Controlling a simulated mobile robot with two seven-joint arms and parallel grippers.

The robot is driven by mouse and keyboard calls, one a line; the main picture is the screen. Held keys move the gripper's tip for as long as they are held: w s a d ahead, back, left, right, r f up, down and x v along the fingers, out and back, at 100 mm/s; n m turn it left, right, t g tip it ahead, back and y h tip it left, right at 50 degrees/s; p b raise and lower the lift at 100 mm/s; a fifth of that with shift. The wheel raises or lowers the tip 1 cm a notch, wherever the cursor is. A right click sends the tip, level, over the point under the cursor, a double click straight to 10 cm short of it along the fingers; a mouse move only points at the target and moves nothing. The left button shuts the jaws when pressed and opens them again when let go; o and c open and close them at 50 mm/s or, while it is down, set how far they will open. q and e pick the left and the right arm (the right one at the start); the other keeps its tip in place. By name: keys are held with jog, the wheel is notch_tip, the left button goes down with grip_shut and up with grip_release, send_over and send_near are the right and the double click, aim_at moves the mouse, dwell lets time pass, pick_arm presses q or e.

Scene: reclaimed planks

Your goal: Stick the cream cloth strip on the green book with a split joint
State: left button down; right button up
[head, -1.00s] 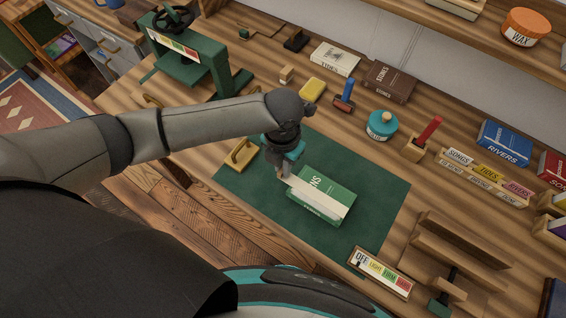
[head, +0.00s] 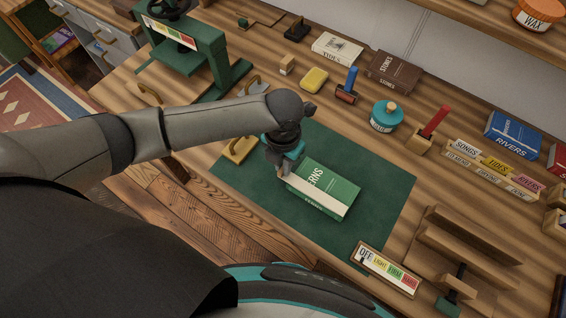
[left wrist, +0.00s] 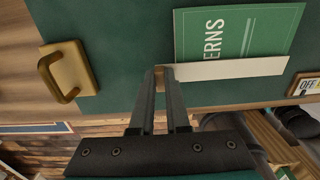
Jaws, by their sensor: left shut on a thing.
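The green book (head: 330,184) lies flat on the dark green mat (head: 375,226), its white title partly showing. The cream cloth strip (head: 318,198) runs along the book's near long edge. My left gripper (head: 281,174) is at the left end of that edge, shut on the strip's end. In the left wrist view the fingertips (left wrist: 163,74) pinch one end, and the strip (left wrist: 230,69) extends right along the edge of the book (left wrist: 240,32). I cannot tell whether the strip touches the cover. The split joint is not visible. My right gripper is not in view.
An OFF/LIGHT/FIRM sign (head: 386,268) and a wooden stand (head: 460,255) are at right.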

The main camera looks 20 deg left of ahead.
pick_arm(q)
jog(key=shift+f, duration=0.25)
jog(key=c, duration=0.8)
grip_release()
jog(key=shift+c, duration=0.2)
notch_tip(320, 180, up, 15)
jog(key=p, duration=0.3)
jog(key=shift+r, duration=0.15)
